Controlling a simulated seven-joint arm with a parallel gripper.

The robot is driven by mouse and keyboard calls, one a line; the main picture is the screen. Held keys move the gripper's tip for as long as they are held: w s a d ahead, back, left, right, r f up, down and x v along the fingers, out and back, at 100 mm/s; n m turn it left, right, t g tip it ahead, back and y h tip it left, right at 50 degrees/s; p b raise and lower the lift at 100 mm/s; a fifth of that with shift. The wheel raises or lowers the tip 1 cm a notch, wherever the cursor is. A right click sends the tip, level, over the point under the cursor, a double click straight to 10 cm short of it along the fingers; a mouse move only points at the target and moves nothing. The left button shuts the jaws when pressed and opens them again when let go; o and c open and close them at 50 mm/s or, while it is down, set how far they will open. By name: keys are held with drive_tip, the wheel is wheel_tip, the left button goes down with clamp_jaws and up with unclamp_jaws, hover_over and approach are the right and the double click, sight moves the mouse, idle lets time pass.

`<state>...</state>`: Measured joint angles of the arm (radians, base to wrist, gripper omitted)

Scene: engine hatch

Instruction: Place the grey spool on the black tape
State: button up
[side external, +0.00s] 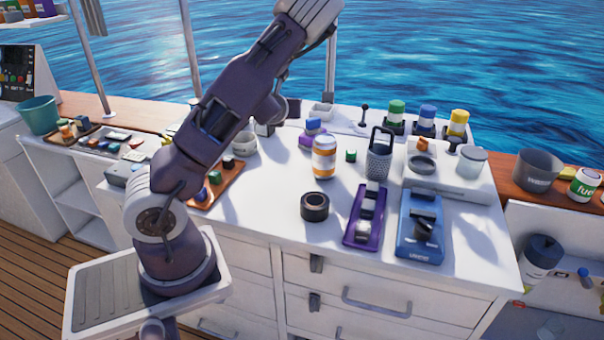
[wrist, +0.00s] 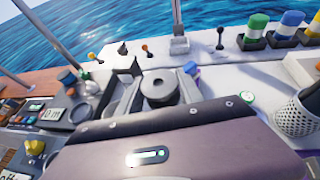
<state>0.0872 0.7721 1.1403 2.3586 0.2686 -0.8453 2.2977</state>
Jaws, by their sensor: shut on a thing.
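The grey spool (wrist: 160,88) is between the fingers of my gripper (wrist: 160,92) in the wrist view, and the gripper is shut on it. The side view does not show the spool clearly; my own arm blocks that area. The black tape (side external: 315,212) is a roll lying flat on the white countertop in the side view, near the front edge, left of a purple tape dispenser (side external: 362,230). It is apart from the gripper, and I cannot pick it out in the wrist view.
A white and orange can (side external: 324,158) stands behind the tape. A mesh cup (side external: 379,160) and a blue dispenser (side external: 420,235) are to the right. An orange-brown tray (side external: 228,184) with small items lies to the left. The counter around the tape is mostly clear.

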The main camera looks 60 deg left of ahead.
wheel_tip(320, 180, up, 25)
drive_tip(key=n+g+y, duration=0.2)
drive_tip(key=n+g, duration=0.3)
hover_over(315, 199)
wheel_tip(315, 199, down, 36)
drive_tip(key=shift+f, duration=0.2)
drive_tip(key=o, duration=1.4)
drive_tip(key=shift+f, duration=0.1)
